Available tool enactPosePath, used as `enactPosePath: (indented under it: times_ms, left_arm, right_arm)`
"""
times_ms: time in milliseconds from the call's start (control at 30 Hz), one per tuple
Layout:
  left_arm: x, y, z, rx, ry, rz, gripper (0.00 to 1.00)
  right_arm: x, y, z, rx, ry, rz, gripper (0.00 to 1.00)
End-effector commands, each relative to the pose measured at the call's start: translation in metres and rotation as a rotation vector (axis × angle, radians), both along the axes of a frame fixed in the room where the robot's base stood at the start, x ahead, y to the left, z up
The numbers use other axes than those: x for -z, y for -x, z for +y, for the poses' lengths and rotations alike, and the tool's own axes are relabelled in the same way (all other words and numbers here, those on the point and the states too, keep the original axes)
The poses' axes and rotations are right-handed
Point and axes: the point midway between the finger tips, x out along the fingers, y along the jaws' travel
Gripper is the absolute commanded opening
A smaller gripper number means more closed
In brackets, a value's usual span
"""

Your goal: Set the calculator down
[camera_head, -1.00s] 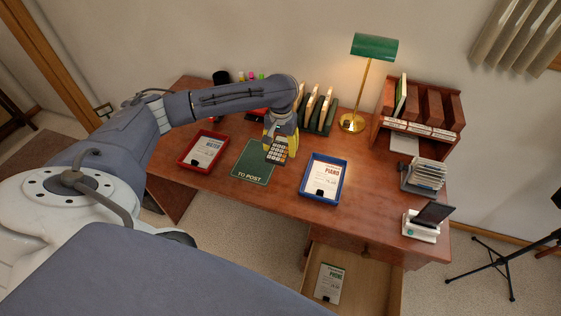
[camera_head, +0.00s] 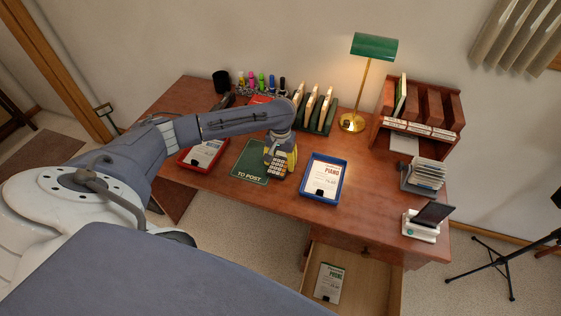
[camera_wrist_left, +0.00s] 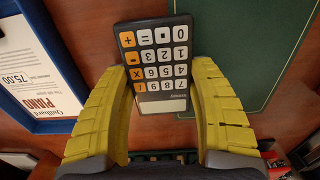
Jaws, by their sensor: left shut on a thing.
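A dark calculator (camera_head: 277,165) with white and orange keys is held in my left gripper (camera_head: 280,160), over the desk between the green "TO POST" mat and the blue tray. In the left wrist view the calculator (camera_wrist_left: 157,62) lies between the two yellow fingers of my left gripper (camera_wrist_left: 160,98), which are shut on its sides. Part of the green mat (camera_wrist_left: 245,45) shows beyond it. I cannot tell whether the calculator touches the desk. My right gripper is not in view.
The green mat (camera_head: 248,163) lies left of the calculator, with a red tray (camera_head: 186,160) beyond it. A blue tray (camera_head: 324,196) stands to the right. Upright files (camera_head: 318,112), markers (camera_head: 261,84) and a lamp (camera_head: 352,121) stand behind. An open drawer (camera_head: 375,277) is below.

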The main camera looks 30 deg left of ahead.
Motion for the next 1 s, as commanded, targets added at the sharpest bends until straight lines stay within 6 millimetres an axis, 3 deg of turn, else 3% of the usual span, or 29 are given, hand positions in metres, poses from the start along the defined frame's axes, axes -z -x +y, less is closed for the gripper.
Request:
enactPosePath:
  times_ms: [267,300,467,767,1000]
  left_arm:
    - [0.002,0.000,0.000,-0.001,0.000,0.000,0.29]
    - [0.003,0.000,0.000,-0.001,0.000,0.000,0.63]
    - [0.002,0.000,0.000,0.000,0.000,0.000,0.81]
    - [0.001,0.000,0.000,0.000,0.000,0.000,0.83]
    - [-0.024,-0.001,0.000,0.002,0.000,-0.004,0.83]
  right_arm:
    - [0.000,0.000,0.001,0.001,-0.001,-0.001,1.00]
    - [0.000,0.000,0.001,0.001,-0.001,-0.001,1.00]
    - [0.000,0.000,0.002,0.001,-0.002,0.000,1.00]
    - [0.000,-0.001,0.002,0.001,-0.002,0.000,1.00]
    - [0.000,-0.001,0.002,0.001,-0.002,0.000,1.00]
